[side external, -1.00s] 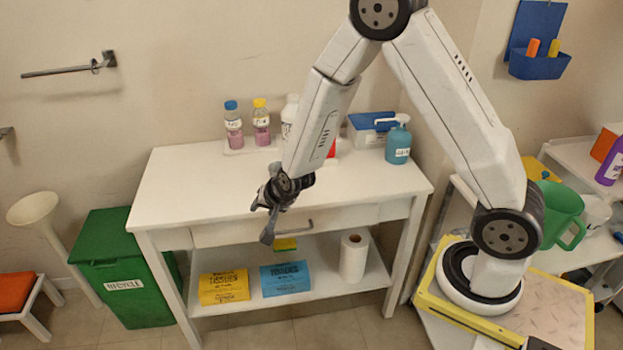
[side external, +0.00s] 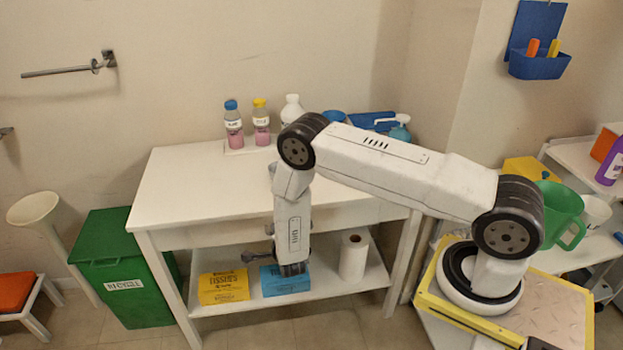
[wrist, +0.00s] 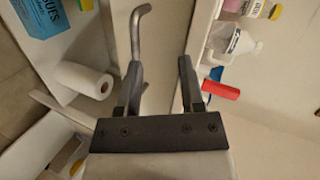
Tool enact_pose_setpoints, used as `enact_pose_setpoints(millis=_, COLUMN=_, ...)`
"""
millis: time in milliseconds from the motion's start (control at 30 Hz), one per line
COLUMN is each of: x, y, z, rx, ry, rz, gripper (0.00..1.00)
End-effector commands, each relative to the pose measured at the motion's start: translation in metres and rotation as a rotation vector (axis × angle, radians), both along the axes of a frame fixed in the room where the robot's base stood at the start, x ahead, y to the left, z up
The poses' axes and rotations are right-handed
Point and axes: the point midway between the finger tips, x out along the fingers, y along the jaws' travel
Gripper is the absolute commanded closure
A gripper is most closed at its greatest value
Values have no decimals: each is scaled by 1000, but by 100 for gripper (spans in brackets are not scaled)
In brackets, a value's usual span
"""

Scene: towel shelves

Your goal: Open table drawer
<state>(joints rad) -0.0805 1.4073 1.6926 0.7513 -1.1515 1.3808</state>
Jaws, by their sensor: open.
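The white table (side external: 185,190) has a drawer front (side external: 215,236) under its top, which looks closed and flush in the side view. The grey metal drawer handle (wrist: 140,32) shows in the wrist view, in line with the tip of my gripper's left finger. My gripper (wrist: 161,65) is open, its two fingers apart, with the pale drawer front beyond them. I cannot tell whether the handle touches the left finger or lies between the fingers. In the side view my gripper (side external: 256,256) is low in front of the drawer, and my arm hides the handle.
On the lower shelf are a yellow tissue box (side external: 223,288), a blue tissue box (side external: 270,281) and a paper roll (side external: 354,257). Bottles (side external: 233,125) stand at the back of the tabletop. A green recycle bin (side external: 120,268) stands left of the table.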

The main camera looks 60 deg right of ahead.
Motion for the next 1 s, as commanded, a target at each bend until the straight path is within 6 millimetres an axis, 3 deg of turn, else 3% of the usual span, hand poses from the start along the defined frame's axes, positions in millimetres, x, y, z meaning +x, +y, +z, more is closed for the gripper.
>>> enact_pose_setpoints(millis=200, x=-25, y=-14, z=-32, rx=-2, ry=-151, rz=-119, gripper=51)
enact_pose_setpoints(millis=400, x=-39, y=-20, z=-43, rx=-8, ry=-227, rz=-167, gripper=51)
enact_pose_setpoints(millis=733, x=-39, y=-22, z=-44, rx=-7, ry=-239, rz=-174, gripper=51)
enact_pose_setpoints(millis=1000, x=-26, y=-36, z=-48, rx=-7, ry=-239, rz=-176, gripper=51)
